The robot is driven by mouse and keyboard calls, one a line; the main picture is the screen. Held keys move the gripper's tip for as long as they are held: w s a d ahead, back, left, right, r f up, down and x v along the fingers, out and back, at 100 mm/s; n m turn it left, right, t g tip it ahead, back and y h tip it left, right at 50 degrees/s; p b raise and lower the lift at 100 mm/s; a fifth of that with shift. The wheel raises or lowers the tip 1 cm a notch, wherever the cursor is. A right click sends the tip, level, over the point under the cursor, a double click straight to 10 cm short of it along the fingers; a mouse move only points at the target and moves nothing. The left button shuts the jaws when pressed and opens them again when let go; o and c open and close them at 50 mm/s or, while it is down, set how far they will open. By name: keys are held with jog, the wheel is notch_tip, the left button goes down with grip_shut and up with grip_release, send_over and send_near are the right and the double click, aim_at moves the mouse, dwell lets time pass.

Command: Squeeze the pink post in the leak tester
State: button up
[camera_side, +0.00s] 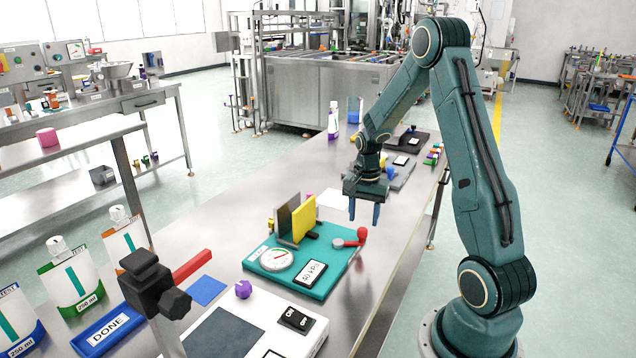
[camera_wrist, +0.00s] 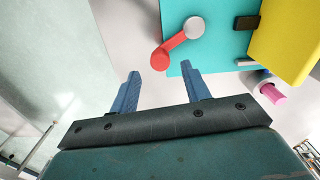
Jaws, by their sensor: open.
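The leak tester is a teal base (camera_side: 262,262) on the bench with a round gauge (camera_side: 278,259), a display reading in kPa (camera_side: 311,273), a grey plate, a yellow plate (camera_side: 304,218) and a red-ended lever (camera_side: 349,242). The pink post (camera_side: 309,196) shows only slightly behind the yellow plate. In the wrist view the pink post (camera_wrist: 273,95) lies right of my fingers, beside the yellow plate (camera_wrist: 285,40), partly covered by a pale round part. My gripper (camera_side: 363,212) is open and empty, pointing down above the bench behind the lever. Its blue fingers also show in the wrist view (camera_wrist: 160,72).
A white box with ON and OFF marks (camera_side: 297,318) stands in front, with a purple knob (camera_side: 243,289). A black clamp with a red bar (camera_side: 192,265) and pouches (camera_side: 72,282) are at left. Dark trays (camera_side: 405,141) lie farther back. Bench right of the tester is clear.

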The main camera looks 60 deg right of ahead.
notch_tip(320, 180, up, 10)
dwell(0.5)
jog(key=s+a+r+n+t+h, duration=0.1)
jog(key=a+r+n, duration=0.35)
jog(key=a, duration=0.35)
jog(key=s+a+r+n+t, duration=0.1)
jog(key=a+r+n, duration=0.2)
jog(key=a+r, duration=0.35)
jog(key=s+a+n+t+y, duration=0.1)
jog(key=s+a+n+t, duration=0.2)
jog(key=s+a+n, duration=0.6)
jog(key=shift+s+a+r+t, duration=0.35)
jog(key=shift+s+a, duration=0.65)
jog(key=shift+a, duration=0.85)
dwell(2.1)
